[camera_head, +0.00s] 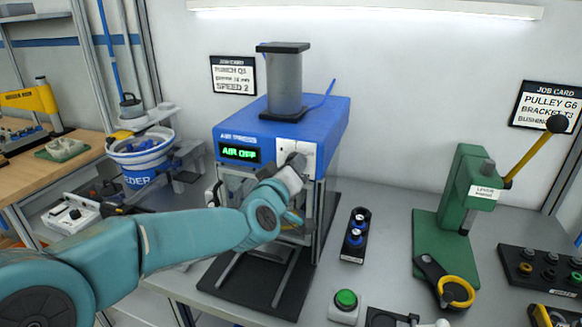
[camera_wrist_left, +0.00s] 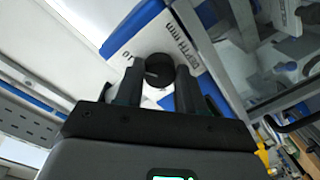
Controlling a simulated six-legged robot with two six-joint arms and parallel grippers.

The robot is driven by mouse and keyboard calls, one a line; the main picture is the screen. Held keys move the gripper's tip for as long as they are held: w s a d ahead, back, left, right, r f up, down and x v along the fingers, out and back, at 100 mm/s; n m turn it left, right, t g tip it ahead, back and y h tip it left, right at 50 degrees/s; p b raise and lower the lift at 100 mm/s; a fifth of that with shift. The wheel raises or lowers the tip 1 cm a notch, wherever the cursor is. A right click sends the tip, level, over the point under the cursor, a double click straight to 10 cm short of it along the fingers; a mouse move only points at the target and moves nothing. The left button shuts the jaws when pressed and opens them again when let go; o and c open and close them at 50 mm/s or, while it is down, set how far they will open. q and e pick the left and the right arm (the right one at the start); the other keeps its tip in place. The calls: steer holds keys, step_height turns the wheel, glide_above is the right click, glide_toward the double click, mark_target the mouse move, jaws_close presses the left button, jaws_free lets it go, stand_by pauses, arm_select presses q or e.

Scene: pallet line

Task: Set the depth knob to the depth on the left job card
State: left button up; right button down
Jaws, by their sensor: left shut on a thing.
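The blue air press (camera_head: 265,125) stands at the middle of the bench, with a white dial plate (camera_head: 287,147) on its front. My left arm reaches in from the left, and my left gripper (camera_head: 295,165) is at this plate. In the left wrist view my left gripper (camera_wrist_left: 160,80) is shut on the black depth knob (camera_wrist_left: 160,66), beside a plate lettered "DEPTH mm" with a "10" at its edge. The gripper hides the knob in the head view. The left job card (camera_head: 233,74) hangs on the wall; its depth line is too small to read surely. My right gripper is not in view.
The press display (camera_head: 240,153) reads "AIR OFF". A green lever press (camera_head: 465,200) and the right job card (camera_head: 548,106) are at the right. A black holder with blue-topped parts (camera_head: 355,235) and a green button (camera_head: 345,299) sit right of the press. A feeder bowl (camera_head: 140,160) is at the left.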

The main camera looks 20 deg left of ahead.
arm_select(q)
steer(key=shift+r, duration=0.1)
steer(key=o, duration=1)
steer(key=shift+o, duration=0.2)
steer(key=shift+s, duration=0.1)
steer(key=s+b, duration=0.1)
steer(key=s, duration=1.5)
steer(key=shift+r+b, duration=0.35)
